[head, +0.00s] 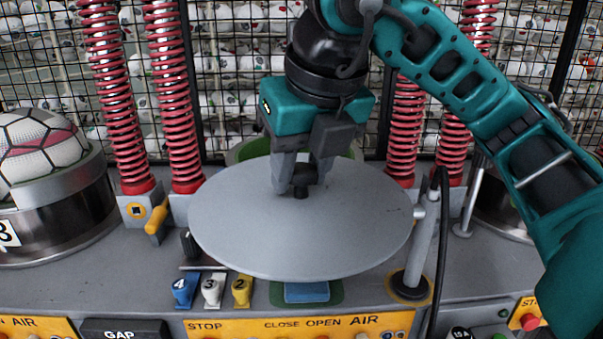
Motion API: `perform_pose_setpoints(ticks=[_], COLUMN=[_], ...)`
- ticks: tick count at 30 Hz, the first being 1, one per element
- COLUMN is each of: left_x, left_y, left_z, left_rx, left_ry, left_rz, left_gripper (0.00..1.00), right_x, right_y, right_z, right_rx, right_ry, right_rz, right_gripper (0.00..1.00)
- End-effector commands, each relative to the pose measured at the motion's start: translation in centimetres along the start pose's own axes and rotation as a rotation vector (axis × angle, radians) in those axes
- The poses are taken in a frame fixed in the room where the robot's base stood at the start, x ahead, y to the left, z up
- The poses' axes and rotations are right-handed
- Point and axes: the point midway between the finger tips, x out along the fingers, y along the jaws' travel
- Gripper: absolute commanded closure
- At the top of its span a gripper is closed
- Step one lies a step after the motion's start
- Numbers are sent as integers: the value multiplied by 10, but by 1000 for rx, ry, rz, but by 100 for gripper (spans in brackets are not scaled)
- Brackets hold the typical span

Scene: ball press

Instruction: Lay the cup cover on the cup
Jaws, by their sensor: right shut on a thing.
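The cup cover (300,235) is a large flat grey disc with a small dark knob (302,188) at its middle. My right gripper (300,185) points down from above and is shut on the knob. The cover looks close to level and hides most of what is below it. A green rim (252,148), perhaps the cup's, shows just behind the cover's far edge. I cannot tell whether the cover touches it. My left gripper is not in view.
Red springs (172,95) stand on both sides behind the cover. A metal drum (60,215) with a ball (38,148) is at the left. A post (420,235) stands close at the cover's right edge. Numbered levers (212,289) and a yellow panel (300,326) are in front.

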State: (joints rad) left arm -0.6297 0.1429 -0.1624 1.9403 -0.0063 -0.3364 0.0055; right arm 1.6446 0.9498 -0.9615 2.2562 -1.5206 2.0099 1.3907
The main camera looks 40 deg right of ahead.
Motion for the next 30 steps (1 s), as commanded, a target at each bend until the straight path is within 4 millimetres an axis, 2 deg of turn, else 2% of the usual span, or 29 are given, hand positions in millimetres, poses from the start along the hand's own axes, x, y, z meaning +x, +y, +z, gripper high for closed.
perform_pose_setpoints(ticks=[11,30], left_x=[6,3], left_y=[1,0], left_z=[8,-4], left_rx=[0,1], left_ry=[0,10], left_rz=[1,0], left_gripper=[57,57], right_x=[16,40], right_y=[-18,-46], right_z=[37,100], right_rx=[6,3], right_ry=[-1,0], right_rz=[0,1], right_gripper=[100,100])
